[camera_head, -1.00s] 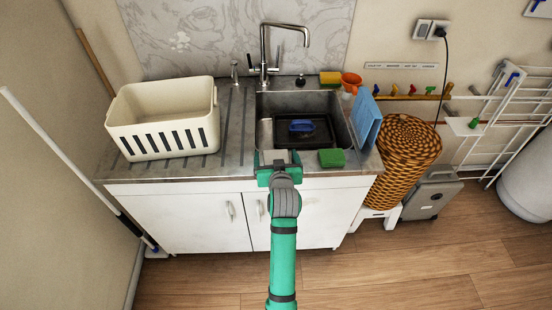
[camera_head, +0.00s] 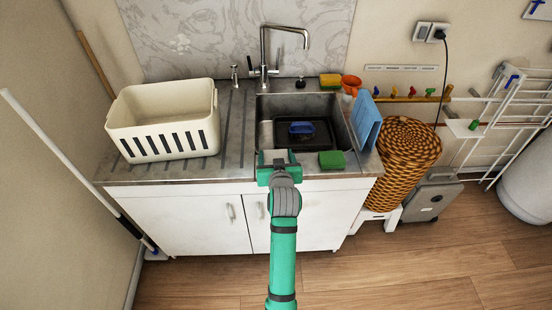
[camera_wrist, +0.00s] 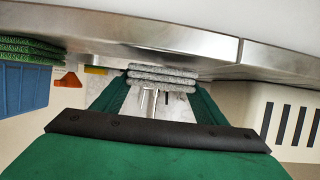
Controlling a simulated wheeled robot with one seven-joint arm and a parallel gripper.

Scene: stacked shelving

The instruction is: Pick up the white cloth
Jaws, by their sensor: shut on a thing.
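The white cloth (camera_wrist: 163,75) shows in the wrist view as a folded, light grey-white stack between my green fingers. In the head view a pale patch of it (camera_head: 275,156) shows at the sink's front edge, mostly hidden by my gripper. My gripper (camera_head: 278,163) is at the front rim of the counter and is shut on the cloth. In the wrist view, its fingertips (camera_wrist: 162,85) are on either side of the folded layers. I cannot tell whether the cloth still touches the counter.
The sink (camera_head: 267,105) behind holds a dark tray (camera_head: 318,143) with a blue item (camera_head: 301,128). A cream basket (camera_head: 150,144) stands left on the counter.

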